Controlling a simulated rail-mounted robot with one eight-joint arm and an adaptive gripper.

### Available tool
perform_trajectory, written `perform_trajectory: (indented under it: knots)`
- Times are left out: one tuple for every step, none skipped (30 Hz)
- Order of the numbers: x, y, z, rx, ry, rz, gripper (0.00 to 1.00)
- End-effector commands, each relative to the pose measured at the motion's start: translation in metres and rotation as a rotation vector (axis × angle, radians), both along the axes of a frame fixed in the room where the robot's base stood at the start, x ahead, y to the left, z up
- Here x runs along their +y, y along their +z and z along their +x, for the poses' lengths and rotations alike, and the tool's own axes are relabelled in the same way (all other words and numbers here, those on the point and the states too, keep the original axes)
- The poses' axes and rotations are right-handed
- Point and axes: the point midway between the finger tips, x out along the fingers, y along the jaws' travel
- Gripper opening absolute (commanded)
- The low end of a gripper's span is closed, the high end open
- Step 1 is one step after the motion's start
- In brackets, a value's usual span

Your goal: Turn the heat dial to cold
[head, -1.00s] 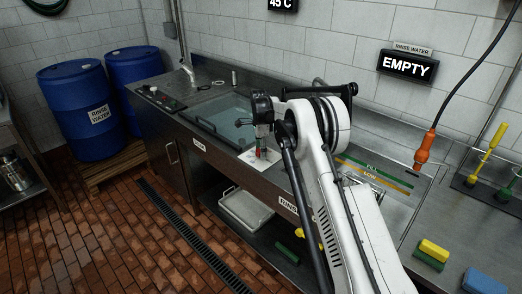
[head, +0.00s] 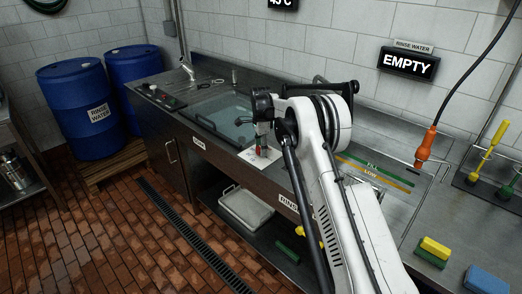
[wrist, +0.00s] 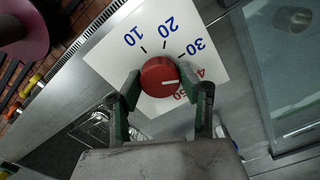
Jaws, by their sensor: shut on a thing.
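The heat dial is a red round knob (wrist: 159,77) with a white pointer line, on a white plate (wrist: 108,52) marked with blue 10, 20 and 30 and red higher numbers. Its pointer faces right in the wrist view, toward the red numbers, which are partly hidden by a finger. My gripper (wrist: 162,83) is shut on the dial, with one green-padded finger on each side. In the head view my gripper (head: 262,143) points down at the plate (head: 251,157) on the counter's front edge, and little of the dial shows.
A sink basin (head: 222,118) lies behind the dial. Blue drums (head: 78,90) stand further left. Sponges (head: 434,247) and an orange handle (head: 427,143) are at the right.

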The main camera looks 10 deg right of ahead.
Motion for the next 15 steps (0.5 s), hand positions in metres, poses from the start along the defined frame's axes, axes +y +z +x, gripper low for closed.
perform_trajectory:
  knots:
    - [0.0000,-0.0028,0.0000,0.000,0.027,0.000,0.11]
    - [0.0000,-0.0030,0.0001,0.000,0.049,0.000,0.11]
    - [0.0000,-0.0033,0.0001,0.000,0.079,0.000,0.11]
    - [0.0000,-0.0034,0.0002,0.000,0.103,0.000,0.11]
    - [0.0000,-0.0035,0.0002,0.000,0.128,0.000,0.11]
    - [0.0000,-0.0036,0.0001,0.000,0.164,0.000,0.11]
    - [0.0000,-0.0037,0.0001,0.000,0.191,0.000,0.11]
    - [0.0000,-0.0037,0.0000,0.000,0.219,0.000,0.11]
    - [0.0000,-0.0036,0.0000,0.000,0.257,0.000,0.11]
    - [0.0000,-0.0035,0.0001,0.000,0.286,0.000,0.11]
    - [0.0000,-0.0034,0.0001,0.000,0.314,0.000,0.11]
    - [0.0000,-0.0033,0.0002,0.000,0.353,0.000,0.11]
    - [0.0000,-0.0033,0.0002,0.000,0.382,0.000,0.11]
    - [0.0000,-0.0033,0.0002,0.000,0.410,0.000,0.11]
    - [0.0000,-0.0033,0.0002,0.000,0.449,0.000,0.11]
